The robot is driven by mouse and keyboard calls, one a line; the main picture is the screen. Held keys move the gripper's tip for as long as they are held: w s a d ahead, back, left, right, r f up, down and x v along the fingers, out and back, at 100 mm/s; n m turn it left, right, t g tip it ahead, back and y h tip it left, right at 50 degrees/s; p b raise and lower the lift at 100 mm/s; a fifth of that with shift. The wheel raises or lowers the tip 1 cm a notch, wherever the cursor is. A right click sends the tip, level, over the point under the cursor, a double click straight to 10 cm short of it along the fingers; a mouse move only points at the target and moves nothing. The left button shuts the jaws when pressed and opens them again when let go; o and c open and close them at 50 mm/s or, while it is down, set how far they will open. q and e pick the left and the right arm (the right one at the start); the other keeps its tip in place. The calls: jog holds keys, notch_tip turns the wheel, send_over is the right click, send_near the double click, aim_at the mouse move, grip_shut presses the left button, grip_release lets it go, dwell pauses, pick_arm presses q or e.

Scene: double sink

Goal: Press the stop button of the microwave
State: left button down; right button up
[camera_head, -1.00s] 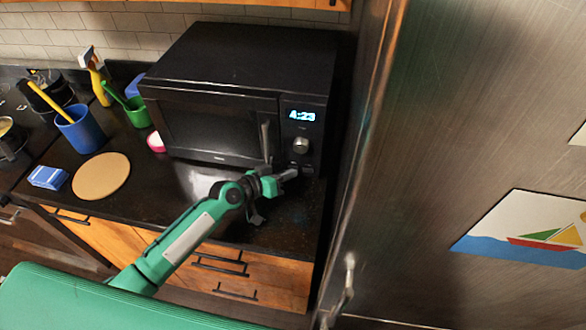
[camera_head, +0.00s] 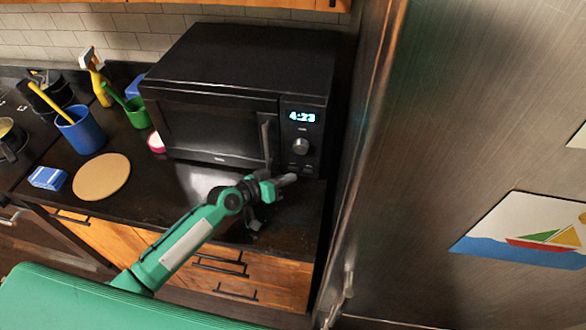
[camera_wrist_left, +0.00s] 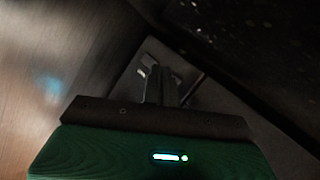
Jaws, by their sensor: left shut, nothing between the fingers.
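The black microwave (camera_head: 215,130) stands on the dark counter against the tiled wall. Its control panel (camera_head: 303,122) on the right side of the front shows 4:23 on a lit display, with a round knob (camera_head: 300,146) below. The lower edge of the panel, under the knob, is small and dark; I cannot make out the button markings. My left gripper (camera_head: 291,178) is shut and empty, just in front of and below the panel's lower part, apparently apart from it. In the left wrist view, the closed fingers (camera_wrist_left: 163,88) show against a dark, blurred background. My right gripper is not in view.
A steel fridge (camera_head: 450,130) stands close on the right. The counter in front of the microwave is mostly clear.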

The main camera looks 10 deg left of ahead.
pick_arm(q)
jog(key=shift+s+p, duration=0.55)
jog(key=shift+s, duration=1.95)
